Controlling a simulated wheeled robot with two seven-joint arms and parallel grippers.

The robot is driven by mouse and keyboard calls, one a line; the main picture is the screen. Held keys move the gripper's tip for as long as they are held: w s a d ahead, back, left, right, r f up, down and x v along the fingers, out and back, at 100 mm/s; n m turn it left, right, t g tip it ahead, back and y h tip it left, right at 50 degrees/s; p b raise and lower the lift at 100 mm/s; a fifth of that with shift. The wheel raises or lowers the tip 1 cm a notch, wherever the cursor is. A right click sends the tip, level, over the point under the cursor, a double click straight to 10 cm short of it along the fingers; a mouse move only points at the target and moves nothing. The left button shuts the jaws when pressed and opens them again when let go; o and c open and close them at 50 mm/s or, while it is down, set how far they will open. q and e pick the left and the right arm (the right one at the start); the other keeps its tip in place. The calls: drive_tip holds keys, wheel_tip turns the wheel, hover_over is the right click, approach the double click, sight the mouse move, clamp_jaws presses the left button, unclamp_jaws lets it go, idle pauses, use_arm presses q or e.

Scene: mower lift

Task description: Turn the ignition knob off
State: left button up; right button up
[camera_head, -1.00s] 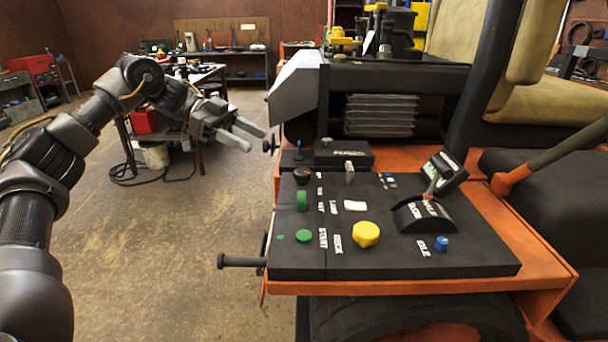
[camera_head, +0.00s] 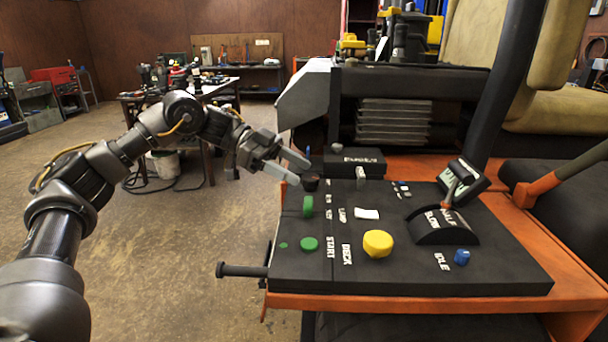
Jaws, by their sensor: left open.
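The black control panel (camera_head: 400,268) fills the middle right of the head view. Along its left side are a dark round knob (camera_head: 311,183), an upright green knob (camera_head: 308,206) and a flat green button (camera_head: 309,243) beside the word START. The small labels by the two knobs are too small to read, so I cannot tell for sure which is the ignition knob. My left gripper (camera_head: 303,173) is open, its two grey fingers pointing right at the panel's far left corner. Its fingertips are close to the dark knob; I cannot tell if they touch it. My right gripper is not in view.
A yellow knob (camera_head: 378,243), a blue knob (camera_head: 461,257) and a lever (camera_head: 450,190) stand further right on the panel. A black box (camera_head: 355,163) sits behind it. A black bar (camera_head: 240,270) juts out left of the panel. The floor (camera_head: 170,290) at left is clear.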

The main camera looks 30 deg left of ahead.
sight(310, 183)
use_arm(q)
drive_tip(key=shift+x, duration=1)
drive_tip(key=shift+d+f, duration=0.15)
drive_tip(key=shift+d, duration=0.2)
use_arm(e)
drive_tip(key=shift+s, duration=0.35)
use_arm(q)
drive_tip(key=shift+c, duration=0.4)
drive_tip(key=c, duration=0.9)
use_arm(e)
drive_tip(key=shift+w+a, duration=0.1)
